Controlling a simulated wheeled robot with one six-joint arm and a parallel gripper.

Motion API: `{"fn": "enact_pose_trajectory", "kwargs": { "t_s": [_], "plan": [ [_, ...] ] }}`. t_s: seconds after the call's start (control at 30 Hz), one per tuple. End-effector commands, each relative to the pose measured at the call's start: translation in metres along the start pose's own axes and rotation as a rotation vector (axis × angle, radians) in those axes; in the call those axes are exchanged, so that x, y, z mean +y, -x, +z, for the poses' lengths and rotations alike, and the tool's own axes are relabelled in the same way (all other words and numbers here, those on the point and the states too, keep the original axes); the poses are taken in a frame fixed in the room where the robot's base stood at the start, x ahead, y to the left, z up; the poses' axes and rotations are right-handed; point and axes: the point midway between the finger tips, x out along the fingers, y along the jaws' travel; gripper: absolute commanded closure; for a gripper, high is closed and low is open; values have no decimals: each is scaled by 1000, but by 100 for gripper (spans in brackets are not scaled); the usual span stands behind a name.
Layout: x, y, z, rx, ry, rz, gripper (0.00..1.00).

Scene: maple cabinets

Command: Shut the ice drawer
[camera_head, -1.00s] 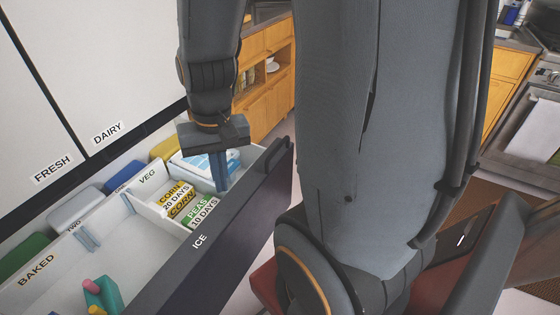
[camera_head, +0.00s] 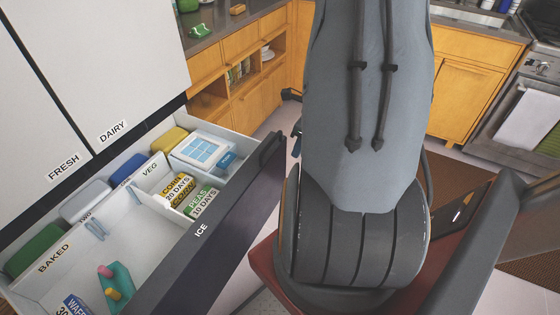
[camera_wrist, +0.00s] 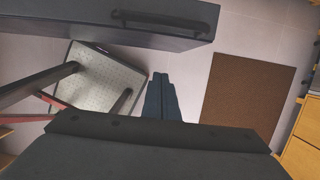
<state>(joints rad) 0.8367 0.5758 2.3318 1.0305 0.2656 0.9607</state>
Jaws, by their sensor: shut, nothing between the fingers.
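The ice drawer (camera_head: 222,232) is pulled out below the white fridge doors, its dark front labelled ICE. Inside are packs marked corn and peas, coloured lidded boxes and a blue-and-white pack. In the wrist view the drawer front (camera_wrist: 150,38) lies across the top, with its dark handle (camera_wrist: 165,20) along it. My gripper (camera_wrist: 160,78) is shut and empty, pointing at the floor side in front of the drawer, apart from the front in the picture. In the head view my arm hides most of the gripper; the drawer handle (camera_head: 271,149) shows at the front's far end.
Maple cabinets (camera_head: 250,70) with open shelves stand behind the drawer. An oven with a towel (camera_head: 525,128) is at right. In the wrist view a brown mat (camera_wrist: 247,102) and my base are over the pale floor.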

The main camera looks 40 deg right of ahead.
Motion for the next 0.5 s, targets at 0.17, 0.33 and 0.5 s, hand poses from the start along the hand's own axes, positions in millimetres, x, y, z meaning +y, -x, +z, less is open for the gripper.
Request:
{"fn": "enact_pose_trajectory", "kwargs": {
  "t_s": [0.17, 0.33, 0.5],
  "plan": [
    [1, -36, 0, 2, 3, 3, 100],
    [1, -71, 0, 2, 4, 4, 100],
    [1, -91, 8, 1, 11, 2, 100]
  ]
}}
